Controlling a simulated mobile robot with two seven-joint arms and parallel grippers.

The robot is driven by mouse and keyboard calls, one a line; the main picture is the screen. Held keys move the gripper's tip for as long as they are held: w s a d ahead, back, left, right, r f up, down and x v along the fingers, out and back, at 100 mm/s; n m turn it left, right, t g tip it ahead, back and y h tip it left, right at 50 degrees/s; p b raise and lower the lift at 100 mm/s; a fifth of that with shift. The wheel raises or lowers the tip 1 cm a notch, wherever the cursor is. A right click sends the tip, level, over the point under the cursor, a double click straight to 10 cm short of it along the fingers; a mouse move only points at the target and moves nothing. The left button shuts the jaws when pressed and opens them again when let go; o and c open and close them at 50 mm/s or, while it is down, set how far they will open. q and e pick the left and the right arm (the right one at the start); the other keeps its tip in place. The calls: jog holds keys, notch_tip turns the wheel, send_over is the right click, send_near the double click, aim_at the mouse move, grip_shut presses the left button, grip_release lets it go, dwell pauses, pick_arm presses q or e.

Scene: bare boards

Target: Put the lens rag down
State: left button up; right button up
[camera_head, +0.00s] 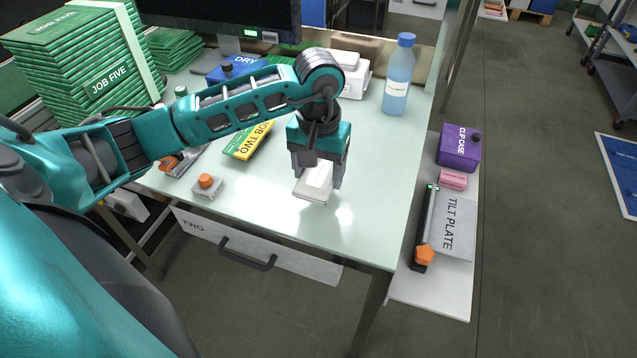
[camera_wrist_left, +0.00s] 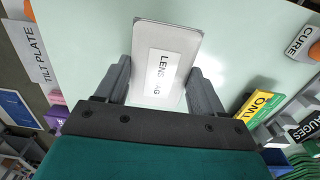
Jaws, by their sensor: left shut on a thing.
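The lens rag (camera_head: 314,182) is a pale, flat, folded rectangle with a white label. It is between the fingers of my left gripper (camera_head: 318,176), near the front edge of the pale green table (camera_head: 366,215). The left wrist view shows the lens rag (camera_wrist_left: 166,60) with its label facing the camera, and the left gripper (camera_wrist_left: 160,85) shut on its sides. I cannot tell whether the rag touches the tabletop or is just above it. My right gripper is in neither view.
A blue bottle (camera_head: 398,75) stands at the back right. A yellow-green "JOB TWO" box (camera_head: 248,140) and a small block with an orange knob (camera_head: 207,186) lie to the left. A lower shelf at right holds a purple box (camera_head: 458,148) and the tilt plate (camera_head: 453,224). The front right tabletop is clear.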

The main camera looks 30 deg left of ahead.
aim_at(318, 175)
pick_arm(q)
jog(key=shift+f, duration=2.1)
jog(key=shift+f, duration=0.15)
jog(key=o, duration=0.9)
jog(key=shift+o, duration=0.2)
jog(key=shift+r, duration=0.35)
notch_tip(318, 175, up, 12)
jog(key=shift+f, duration=0.15)
